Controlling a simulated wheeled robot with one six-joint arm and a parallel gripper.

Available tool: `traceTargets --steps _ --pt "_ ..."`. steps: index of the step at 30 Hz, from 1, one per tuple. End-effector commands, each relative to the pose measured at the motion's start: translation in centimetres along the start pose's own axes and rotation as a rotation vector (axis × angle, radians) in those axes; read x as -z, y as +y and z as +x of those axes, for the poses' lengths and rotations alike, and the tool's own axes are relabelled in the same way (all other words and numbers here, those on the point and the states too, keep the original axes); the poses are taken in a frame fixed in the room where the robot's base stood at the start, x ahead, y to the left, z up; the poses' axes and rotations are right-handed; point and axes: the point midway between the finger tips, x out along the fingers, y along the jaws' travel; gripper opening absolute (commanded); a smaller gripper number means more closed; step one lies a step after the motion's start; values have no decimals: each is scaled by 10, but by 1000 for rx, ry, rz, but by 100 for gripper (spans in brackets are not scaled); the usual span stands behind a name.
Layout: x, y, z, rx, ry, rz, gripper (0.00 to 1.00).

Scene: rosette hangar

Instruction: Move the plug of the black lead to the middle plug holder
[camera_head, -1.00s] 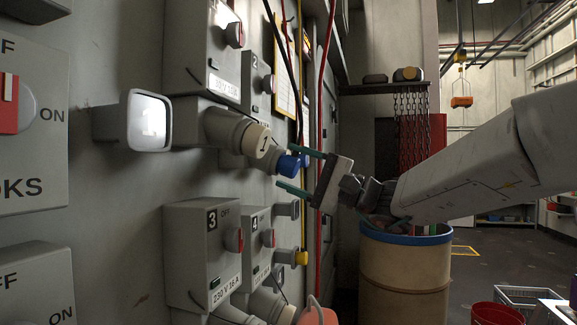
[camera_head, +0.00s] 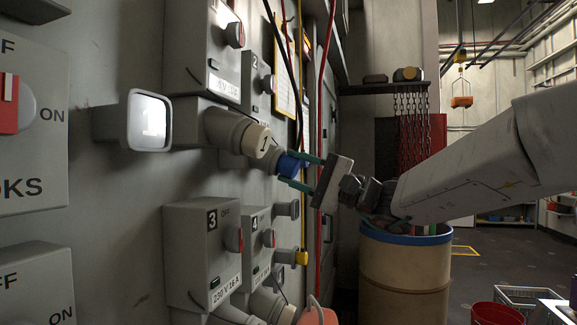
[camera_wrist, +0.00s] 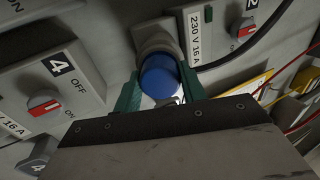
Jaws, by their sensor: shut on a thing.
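My gripper (camera_head: 291,168) has its two green fingers closed on either side of a blue plug (camera_head: 286,163). The plug is seated in a grey socket under box 2. In the wrist view the blue plug's round end (camera_wrist: 159,76) sits between the fingers, in front of the grey socket (camera_wrist: 156,38). A black lead (camera_head: 287,55) hangs from above towards the plug; it also curves behind the right finger in the wrist view (camera_wrist: 246,48). Its join to the plug is hidden. A small grey holder (camera_head: 287,209) below the gripper looks empty.
A yellow plug (camera_head: 301,258) sits in a lower holder. A red lead (camera_head: 323,90) hangs close by my gripper. A barrel (camera_head: 405,275) with a blue rim stands below my arm.

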Motion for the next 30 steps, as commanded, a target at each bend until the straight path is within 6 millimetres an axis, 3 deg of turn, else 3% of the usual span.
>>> traceTargets --steps 30 --pt "0 0 -39 0 1 0 4"
